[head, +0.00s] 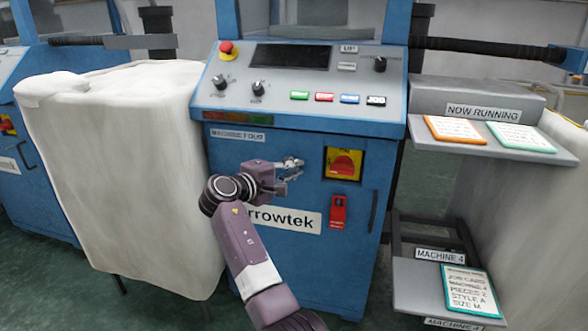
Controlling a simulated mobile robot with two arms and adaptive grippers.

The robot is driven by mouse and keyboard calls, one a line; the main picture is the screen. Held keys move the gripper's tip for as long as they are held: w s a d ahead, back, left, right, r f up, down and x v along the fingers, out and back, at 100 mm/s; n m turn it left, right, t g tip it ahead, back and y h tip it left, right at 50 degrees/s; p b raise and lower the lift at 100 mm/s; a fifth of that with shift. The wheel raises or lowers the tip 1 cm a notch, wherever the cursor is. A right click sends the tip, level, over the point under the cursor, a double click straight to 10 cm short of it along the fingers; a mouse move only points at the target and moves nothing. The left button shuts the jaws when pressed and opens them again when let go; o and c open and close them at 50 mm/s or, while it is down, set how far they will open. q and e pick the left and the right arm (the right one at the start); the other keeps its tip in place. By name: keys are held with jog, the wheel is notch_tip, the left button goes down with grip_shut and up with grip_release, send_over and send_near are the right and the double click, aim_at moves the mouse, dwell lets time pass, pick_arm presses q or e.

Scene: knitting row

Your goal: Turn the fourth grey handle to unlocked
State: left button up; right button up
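The blue machine (230,170) in the middle bears the label "MACHINE FOUR" (238,136). A dark, narrow upright handle (373,207) is on the right edge of its front door; I cannot tell its lock position, and no other grey handle shows clearly. My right gripper (296,170) is in front of the door, left of the yellow plate with a red rotary switch (343,163). Its fingers look apart, pointing right, with nothing between them. It is well to the left of the dark handle. My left gripper is not in view.
A red piece (338,211) hangs below the switch. A white covered bulk (120,170) stands close on the left. Shelves on the right hold cards, with labels "NOW RUNNING" (483,112) and "MACHINE 4" (440,255). The control panel (300,92) has knobs, buttons and a red stop button (226,47).

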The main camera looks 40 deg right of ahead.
jog(key=o, duration=0.4)
jog(key=v, duration=1.2)
jog(key=shift+f, duration=0.1)
